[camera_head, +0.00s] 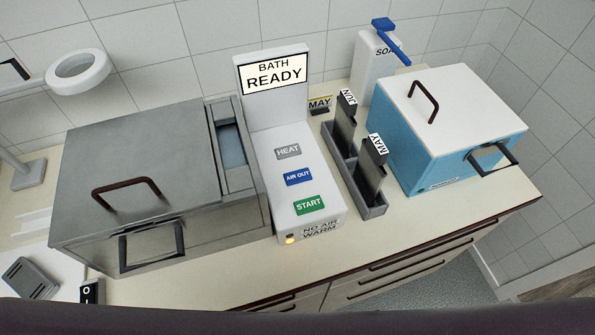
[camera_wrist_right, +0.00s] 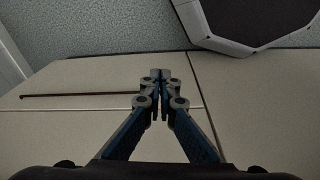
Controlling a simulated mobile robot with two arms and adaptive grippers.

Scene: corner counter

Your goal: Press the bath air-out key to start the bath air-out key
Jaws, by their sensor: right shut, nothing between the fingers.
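The bath control unit (camera_head: 268,160) stands upright on the counter, with a sign (camera_head: 273,74) reading "BATH READY". On its sloped face are a grey HEAT key (camera_head: 288,151), a blue AIR OUT key (camera_head: 298,177) and a green START key (camera_head: 309,205). Its front edge reads "NO AIR WARM" beside a small orange light (camera_head: 290,240). The grey metal bath (camera_head: 150,165) adjoins it on the left, its lid mostly covering it. My right gripper (camera_wrist_right: 160,75) is shut and empty in the right wrist view, away from the keys. My left gripper is not in view.
Right of the keys stands a dark rack (camera_head: 372,209) with cards marked JUN and MAY. A blue box with a white lid (camera_head: 455,105) and a soap bottle (camera_head: 372,68) stand farther right. A switch (camera_head: 90,292) is at the lower left. The space above the keys is clear.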

